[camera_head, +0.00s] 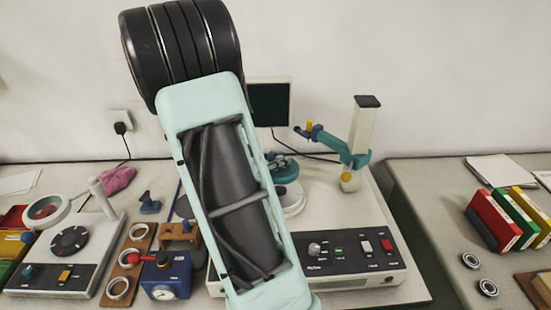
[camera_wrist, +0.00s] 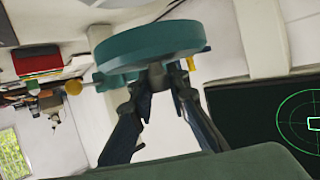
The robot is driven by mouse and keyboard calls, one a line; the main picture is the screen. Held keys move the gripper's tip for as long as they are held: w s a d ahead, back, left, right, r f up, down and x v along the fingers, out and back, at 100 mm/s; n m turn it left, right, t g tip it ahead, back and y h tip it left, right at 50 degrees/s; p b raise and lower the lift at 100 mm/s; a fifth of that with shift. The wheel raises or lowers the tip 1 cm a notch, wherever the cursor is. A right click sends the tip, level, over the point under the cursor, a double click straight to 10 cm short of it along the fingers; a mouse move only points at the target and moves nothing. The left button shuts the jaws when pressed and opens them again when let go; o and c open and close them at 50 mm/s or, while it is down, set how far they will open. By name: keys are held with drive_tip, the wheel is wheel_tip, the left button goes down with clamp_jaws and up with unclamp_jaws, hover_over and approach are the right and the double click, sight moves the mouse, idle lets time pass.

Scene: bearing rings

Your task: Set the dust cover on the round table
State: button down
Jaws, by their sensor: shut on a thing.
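The dust cover is a teal disc (camera_wrist: 150,45) in the wrist view. My gripper (camera_wrist: 165,76) is shut on it, its two dark fingers meeting at the cover's near side. In the head view the teal cover (camera_head: 286,173) shows just right of my arm, over the white round table (camera_head: 291,198) of the measuring instrument. My arm hides part of both. I cannot tell whether the cover touches the table or hangs just above it.
A white column with a teal probe arm (camera_head: 352,158) stands close to the right of the cover. A dark screen (camera_head: 269,104) is behind. A control panel (camera_head: 345,250) is in front. Bearing rings (camera_head: 118,288), a blue gauge (camera_head: 166,280) and another instrument (camera_head: 68,241) are left.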

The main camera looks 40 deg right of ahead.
drive_tip(key=shift+f+b, duration=2.95)
drive_tip(key=shift+r+p, duration=0.1)
drive_tip(key=shift+p, duration=0.25)
drive_tip(key=shift+f+p, duration=0.3)
drive_tip(key=shift+f, duration=0.55)
drive_tip(key=shift+r+p, duration=0.1)
drive_tip(key=shift+p, duration=0.25)
idle(0.4)
drive_tip(key=c, duration=1.8)
unclamp_jaws()
drive_tip(key=shift+o, duration=0.2)
